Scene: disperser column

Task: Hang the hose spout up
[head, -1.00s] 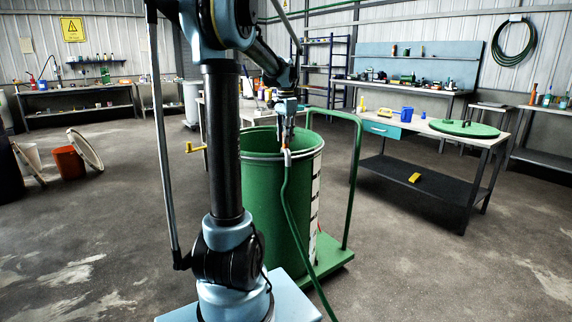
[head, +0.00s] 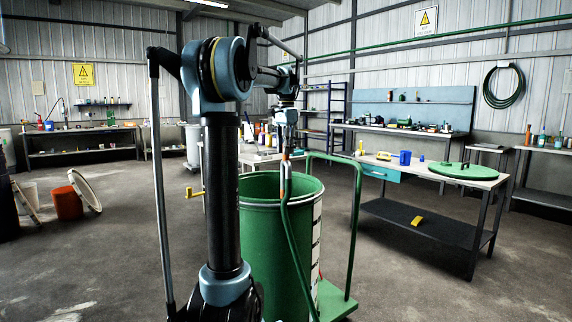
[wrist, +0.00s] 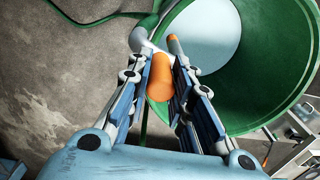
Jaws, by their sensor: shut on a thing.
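The hose spout has an orange grip (wrist: 160,77) and a pale grey bent end (wrist: 140,40). In the head view the spout (head: 285,172) is upright, above the near rim of the green drum (head: 275,270). The green hose (head: 293,235) hangs from it down the drum's outside. My gripper (head: 286,150) is shut on the orange grip from above. In the wrist view my gripper (wrist: 160,85) has a finger on each side of the grip. The drum's rim (wrist: 243,52) curves around pale contents on the right.
The drum stands on a green trolley with an upright handle (head: 357,230). A workbench (head: 435,179) with a green lid (head: 462,171) is on the right. A coiled hose (head: 503,86) hangs on the back wall. Bare floor (head: 430,295) lies at right front.

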